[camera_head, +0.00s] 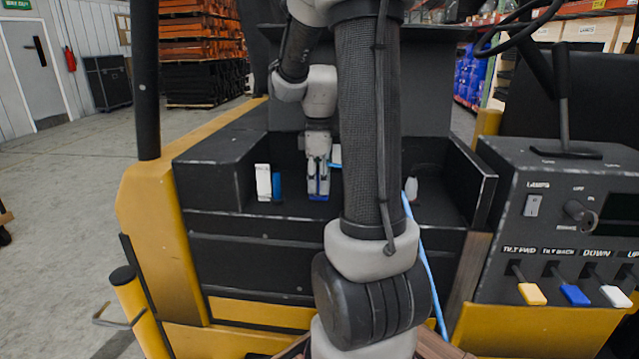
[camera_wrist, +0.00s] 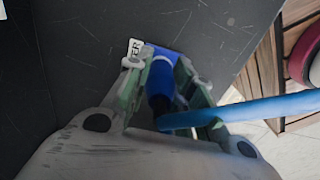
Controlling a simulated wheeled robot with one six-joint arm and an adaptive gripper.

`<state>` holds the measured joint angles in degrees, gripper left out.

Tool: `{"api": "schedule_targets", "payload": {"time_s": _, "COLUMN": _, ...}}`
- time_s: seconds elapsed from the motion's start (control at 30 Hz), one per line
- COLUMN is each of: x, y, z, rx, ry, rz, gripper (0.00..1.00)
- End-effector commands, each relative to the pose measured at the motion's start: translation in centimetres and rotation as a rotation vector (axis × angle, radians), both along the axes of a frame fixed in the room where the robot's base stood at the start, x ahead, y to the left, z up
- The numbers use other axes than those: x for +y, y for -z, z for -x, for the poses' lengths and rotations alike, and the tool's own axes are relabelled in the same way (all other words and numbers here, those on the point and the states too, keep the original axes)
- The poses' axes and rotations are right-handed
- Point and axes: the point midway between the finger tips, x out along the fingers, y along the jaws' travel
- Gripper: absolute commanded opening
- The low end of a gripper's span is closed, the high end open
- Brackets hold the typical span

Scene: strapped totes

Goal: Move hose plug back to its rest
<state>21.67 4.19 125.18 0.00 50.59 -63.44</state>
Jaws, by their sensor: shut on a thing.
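In the wrist view a blue hose plug (camera_wrist: 161,82) with a darker lower end sits between the two fingers of my gripper (camera_wrist: 166,75), which are closed against its sides. A blue hose (camera_wrist: 265,108) runs off to the right from near the plug. In the head view my gripper (camera_head: 318,192) points down over the black ledge, with a bit of blue between its fingers. My arm covers much of the ledge; the blue hose (camera_head: 428,265) shows to the right of it. I cannot tell which part is the plug's rest.
A white upright piece (camera_head: 263,182) and a blue piece (camera_head: 277,187) stand left of my gripper. A small white bottle-like thing (camera_head: 411,188) stands right of my arm. The black console (camera_head: 560,200) with levers is at the right. Raised walls bound the ledge.

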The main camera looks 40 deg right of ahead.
Motion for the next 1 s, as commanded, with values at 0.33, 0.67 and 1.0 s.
{"api": "schedule_targets", "payload": {"time_s": 0.33, "x": 0.0, "y": -1.4, "z": 0.0, "rx": -0.001, "ry": 0.000, "rz": 0.001, "gripper": 0.00}}
{"api": "schedule_targets", "payload": {"time_s": 0.67, "x": 0.0, "y": -2.8, "z": 0.0, "rx": -0.001, "ry": 0.000, "rz": 0.001, "gripper": 0.00}}
{"api": "schedule_targets", "payload": {"time_s": 1.0, "x": 0.0, "y": -4.1, "z": 0.0, "rx": -0.001, "ry": 0.000, "rz": 0.000, "gripper": 0.00}}
